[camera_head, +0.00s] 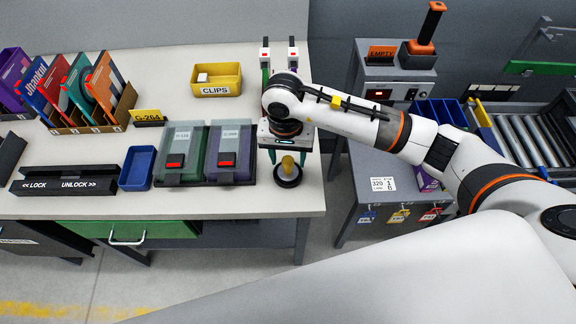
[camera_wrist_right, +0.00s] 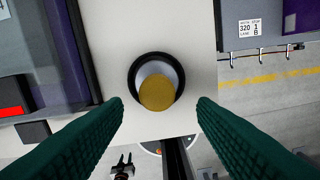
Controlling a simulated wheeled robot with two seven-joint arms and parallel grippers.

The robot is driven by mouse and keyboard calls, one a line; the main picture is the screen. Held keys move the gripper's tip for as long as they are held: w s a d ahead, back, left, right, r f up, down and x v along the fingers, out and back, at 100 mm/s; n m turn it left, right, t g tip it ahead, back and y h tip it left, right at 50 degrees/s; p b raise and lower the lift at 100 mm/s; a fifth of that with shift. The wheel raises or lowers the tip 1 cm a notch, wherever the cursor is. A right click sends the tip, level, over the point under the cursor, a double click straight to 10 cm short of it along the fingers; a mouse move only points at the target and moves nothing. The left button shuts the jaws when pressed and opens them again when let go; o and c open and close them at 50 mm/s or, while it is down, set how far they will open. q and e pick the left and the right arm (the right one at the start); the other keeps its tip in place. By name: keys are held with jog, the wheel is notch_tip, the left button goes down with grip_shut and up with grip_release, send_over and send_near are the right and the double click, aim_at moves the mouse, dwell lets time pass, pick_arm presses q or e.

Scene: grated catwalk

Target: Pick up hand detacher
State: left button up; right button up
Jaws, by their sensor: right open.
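A short round piece with a mustard-yellow knob (camera_head: 288,166) on a black ring base stands upright near the table's front right edge; I take it for the hand detacher. In the right wrist view its knob (camera_wrist_right: 157,93) is seen from above, with a pale body inside the black ring. My right gripper (camera_head: 287,156) points down just above it. Its green fingers (camera_wrist_right: 160,104) are open, one on either side of the knob in that view, apart from it. My left gripper is not clearly in view.
A yellow CLIPS bin (camera_head: 216,91) stands farther back. The table's front edge is close.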

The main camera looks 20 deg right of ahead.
aim_at(288, 159)
jog(key=f+p, duration=0.1)
jog(key=f, duration=0.1)
jog(key=w+f+p, duration=0.1)
jog(key=f, duration=0.1)
jog(key=shift+d+f, duration=0.1)
jog(key=shift+f, duration=0.6)
grip_shut()
